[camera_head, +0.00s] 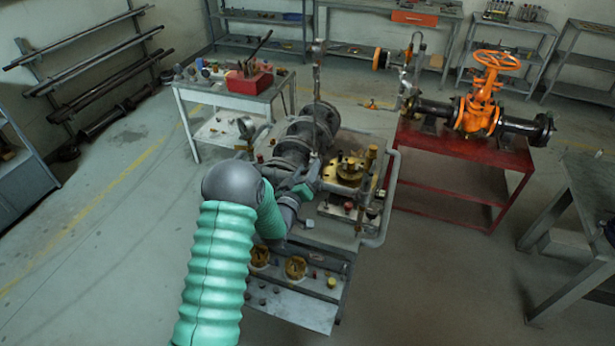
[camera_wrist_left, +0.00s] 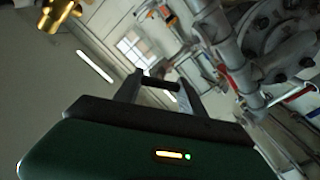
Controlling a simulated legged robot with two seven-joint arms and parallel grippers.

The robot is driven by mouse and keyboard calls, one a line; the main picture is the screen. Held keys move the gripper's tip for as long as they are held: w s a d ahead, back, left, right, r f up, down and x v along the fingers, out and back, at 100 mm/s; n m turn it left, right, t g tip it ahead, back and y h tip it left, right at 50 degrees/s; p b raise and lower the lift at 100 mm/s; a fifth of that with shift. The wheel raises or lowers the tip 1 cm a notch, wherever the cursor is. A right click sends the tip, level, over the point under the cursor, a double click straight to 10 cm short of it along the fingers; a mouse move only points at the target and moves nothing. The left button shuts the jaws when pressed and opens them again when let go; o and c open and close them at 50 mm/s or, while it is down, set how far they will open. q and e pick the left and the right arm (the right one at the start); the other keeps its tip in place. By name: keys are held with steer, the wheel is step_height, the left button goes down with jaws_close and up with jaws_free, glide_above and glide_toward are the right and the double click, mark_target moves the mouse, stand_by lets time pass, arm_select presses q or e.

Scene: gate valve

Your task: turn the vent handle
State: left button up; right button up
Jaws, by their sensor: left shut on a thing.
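My left gripper (camera_head: 309,180) comes in from the left over the near valve bench, beside the dark flanged pipe (camera_head: 293,145). In the left wrist view its two fingers (camera_wrist_left: 160,88) are shut on a small dark bar, the vent handle (camera_wrist_left: 160,82), which spans between the fingertips. In the head view the gripper and arm cover the handle, so its angle cannot be read there. My right gripper is not in view.
A brass fitting (camera_head: 350,169) stands right of my left gripper, and a vertical pipe (camera_head: 317,85) rises behind it. A grey tube rail (camera_head: 390,190) edges the bench. A red stand (camera_head: 455,168) with an orange handwheel valve (camera_head: 480,105) is farther right.

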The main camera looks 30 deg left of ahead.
arm_select(q)
steer(key=n+b, duration=0.2)
steer(key=n, duration=0.1)
steer(key=n+b, duration=0.1)
steer(key=shift+a+f+n, duration=0.1)
steer(key=shift+f+n, duration=0.15)
steer(key=shift+n, duration=0.05)
steer(key=shift+n+b, duration=1.05)
steer(key=shift+n, duration=1.45)
steer(key=o, duration=1.2)
steer(key=shift+c, duration=0.2)
steer(key=shift+o, duration=1)
steer(key=shift+a, duration=0.15)
